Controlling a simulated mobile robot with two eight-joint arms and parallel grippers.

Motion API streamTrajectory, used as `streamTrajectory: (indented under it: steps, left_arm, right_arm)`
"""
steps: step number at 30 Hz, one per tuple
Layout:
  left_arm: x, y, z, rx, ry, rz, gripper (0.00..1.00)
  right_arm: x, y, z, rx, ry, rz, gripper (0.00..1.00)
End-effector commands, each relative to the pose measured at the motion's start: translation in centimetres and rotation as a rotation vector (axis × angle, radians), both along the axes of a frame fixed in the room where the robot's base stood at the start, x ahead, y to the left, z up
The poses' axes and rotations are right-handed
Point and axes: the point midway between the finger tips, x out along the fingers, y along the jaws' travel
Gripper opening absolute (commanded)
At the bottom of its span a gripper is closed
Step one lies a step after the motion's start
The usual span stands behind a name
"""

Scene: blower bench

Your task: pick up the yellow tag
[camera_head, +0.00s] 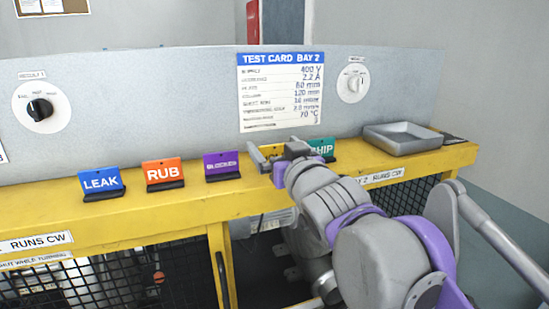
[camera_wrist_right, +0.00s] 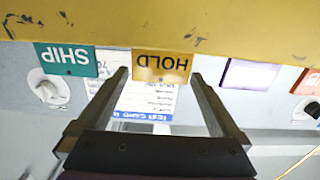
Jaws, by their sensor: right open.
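The yellow tag (camera_wrist_right: 162,66) reads HOLD, upside down in the right wrist view. It stands near the yellow ledge and sits between my two fingertips in that picture, with no finger seen pressing on it. In the head view only a strip of the yellow tag (camera_head: 267,150) shows behind my right gripper (camera_head: 262,160). My right gripper (camera_wrist_right: 161,76) is open, with its fingers on either side of the tag. How far the tag is from the fingertips in depth I cannot tell. My left gripper is not in view.
The teal SHIP tag (camera_head: 321,149) and purple tag (camera_head: 222,165) flank the yellow one. Orange RUB (camera_head: 162,172) and blue LEAK (camera_head: 101,182) tags stand further left. A grey tray (camera_head: 402,149) sits at the right on the yellow ledge (camera_head: 48,213). A grey panel rises behind.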

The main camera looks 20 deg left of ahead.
Motion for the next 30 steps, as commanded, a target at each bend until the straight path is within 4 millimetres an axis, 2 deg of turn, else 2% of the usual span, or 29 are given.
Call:
streamTrajectory:
  steps: [1, 6, 15, 17, 27, 28, 30]
  left_arm:
    - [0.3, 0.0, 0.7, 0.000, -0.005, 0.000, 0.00]
    - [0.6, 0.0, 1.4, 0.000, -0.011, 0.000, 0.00]
    - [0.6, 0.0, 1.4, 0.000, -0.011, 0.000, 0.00]
    - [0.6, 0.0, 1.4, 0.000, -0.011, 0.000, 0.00]
    - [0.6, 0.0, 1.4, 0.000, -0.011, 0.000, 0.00]
    - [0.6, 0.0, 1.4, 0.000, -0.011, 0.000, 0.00]
    - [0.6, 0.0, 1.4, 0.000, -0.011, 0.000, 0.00]
  right_arm:
    - [0.8, 0.6, 0.3, 0.000, -0.002, 0.000, 1.00]
    - [2.7, 1.8, 0.2, 0.000, -0.002, 0.000, 1.00]
    - [3.1, 2.2, 0.0, 0.001, -0.001, 0.000, 1.00]
    - [3.1, 2.2, 0.0, 0.001, -0.001, 0.000, 0.91]
    - [3.1, 2.2, 0.0, 0.000, 0.000, 0.000, 0.30]
    - [3.1, 2.2, 0.0, 0.000, 0.000, 0.000, 0.26]
    - [3.1, 2.1, 0.0, 0.000, 0.000, 0.000, 0.26]
